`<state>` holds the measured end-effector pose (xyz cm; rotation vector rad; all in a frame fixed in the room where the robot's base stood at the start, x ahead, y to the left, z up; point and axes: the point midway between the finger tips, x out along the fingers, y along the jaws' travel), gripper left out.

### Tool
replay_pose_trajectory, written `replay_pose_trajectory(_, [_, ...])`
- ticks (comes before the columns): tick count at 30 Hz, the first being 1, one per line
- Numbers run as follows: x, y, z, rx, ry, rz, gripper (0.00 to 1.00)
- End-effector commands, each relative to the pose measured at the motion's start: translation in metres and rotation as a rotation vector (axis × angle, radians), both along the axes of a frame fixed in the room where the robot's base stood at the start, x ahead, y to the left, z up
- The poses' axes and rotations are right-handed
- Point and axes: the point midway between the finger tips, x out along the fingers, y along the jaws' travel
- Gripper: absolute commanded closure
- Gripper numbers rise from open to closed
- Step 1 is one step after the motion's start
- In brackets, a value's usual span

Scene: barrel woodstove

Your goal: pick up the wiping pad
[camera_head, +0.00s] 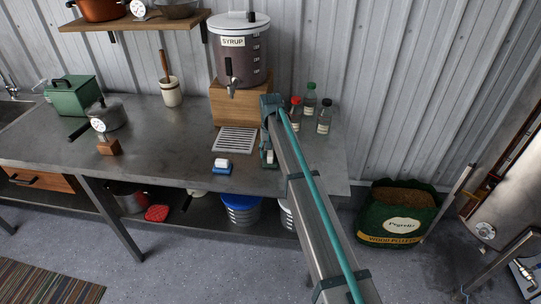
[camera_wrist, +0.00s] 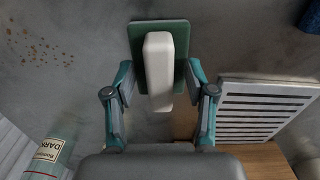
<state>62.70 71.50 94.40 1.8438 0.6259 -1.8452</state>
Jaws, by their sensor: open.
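A wiping pad with a green base and white grip (camera_wrist: 158,70) lies on the metal counter in the wrist view. In the head view its white grip (camera_head: 270,156) shows near the counter's front edge, partly hidden by my gripper (camera_head: 267,148). In the wrist view my gripper (camera_wrist: 160,88) is open, with one finger on each side of the white grip. I cannot tell whether the fingers touch it. A second pad, blue with a white grip (camera_head: 222,163), lies to the left on the counter.
A slotted drip grate (camera_head: 236,140) lies beside the pads, in front of a wooden block (camera_head: 229,107) under the syrup container (camera_head: 240,52). Several small bottles (camera_head: 324,116) stand behind my arm on the right.

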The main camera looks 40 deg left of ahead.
Motion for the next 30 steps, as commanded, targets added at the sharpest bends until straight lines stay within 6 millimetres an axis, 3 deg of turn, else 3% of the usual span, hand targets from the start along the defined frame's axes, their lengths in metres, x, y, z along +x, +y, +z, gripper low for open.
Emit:
replay_pose_trajectory(5, [0.0002,0.0001,-0.0002,0.001,-0.001,0.000,0.46])
replay_pose_trajectory(15, [0.0002,0.0000,0.0002,0.001,-0.001,0.000,1.00])
replay_pose_trajectory(30, [0.0007,0.0007,0.0094,0.002,-0.001,0.000,1.00])
